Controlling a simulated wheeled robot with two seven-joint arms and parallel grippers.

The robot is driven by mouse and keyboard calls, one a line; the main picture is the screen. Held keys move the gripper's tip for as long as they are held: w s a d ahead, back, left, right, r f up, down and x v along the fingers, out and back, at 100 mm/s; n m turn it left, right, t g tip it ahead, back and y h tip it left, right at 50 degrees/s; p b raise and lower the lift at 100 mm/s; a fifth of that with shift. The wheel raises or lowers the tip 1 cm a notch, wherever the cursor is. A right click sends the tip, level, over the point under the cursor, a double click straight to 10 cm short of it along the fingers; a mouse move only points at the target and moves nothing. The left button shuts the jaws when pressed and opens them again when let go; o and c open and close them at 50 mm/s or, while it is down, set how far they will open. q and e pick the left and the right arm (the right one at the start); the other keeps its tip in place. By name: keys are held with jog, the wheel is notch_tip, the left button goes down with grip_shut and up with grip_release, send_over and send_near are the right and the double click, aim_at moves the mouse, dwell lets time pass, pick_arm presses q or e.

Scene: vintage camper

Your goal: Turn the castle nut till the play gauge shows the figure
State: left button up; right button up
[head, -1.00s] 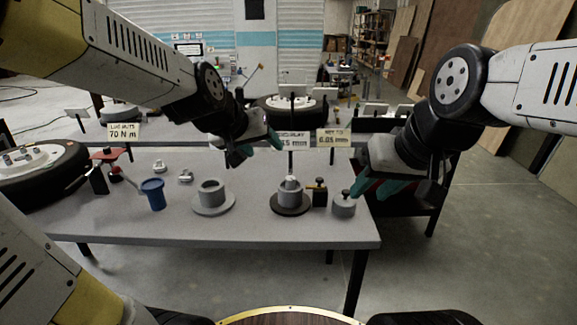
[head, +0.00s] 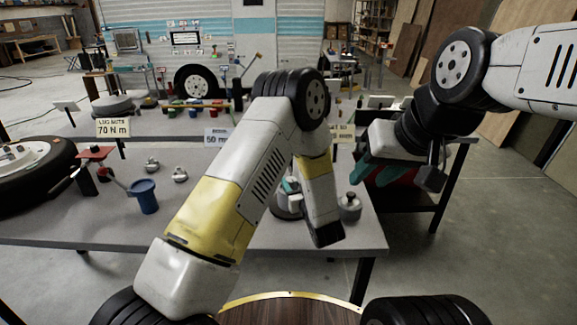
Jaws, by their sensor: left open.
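My left arm reaches across the middle of the bench. Its gripper (head: 291,187) is open, with a bit of teal finger showing at the hub; most of it is hidden by my own arm. The hub on its dark round base (head: 287,213) shows only in part, and the castle nut on it is hidden. I cannot tell whether the fingers touch the nut. The play gauge's reading is hidden. A target card (head: 344,133) behind is partly covered. My right gripper (head: 375,174) hangs over the bench's right end with teal fingers; its opening is unclear.
A grey lidded pot (head: 349,208) stands right of the hub. A blue cup (head: 144,196), small metal parts (head: 152,164) and a red-topped stand (head: 95,155) are at the left. A wheel (head: 35,170) lies at the far left. The bench's front right corner (head: 372,243) is clear.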

pick_arm(q)
jog(key=shift+s+f+t+y, duration=0.3)
jog(key=shift+s+f+y, duration=0.15)
jog(key=shift+f, duration=0.3)
jog(key=shift+w, duration=0.15)
jog(key=x, duration=0.7)
jog(key=shift+w+a, duration=0.1)
jog(key=shift+w, duration=0.1)
grip_shut()
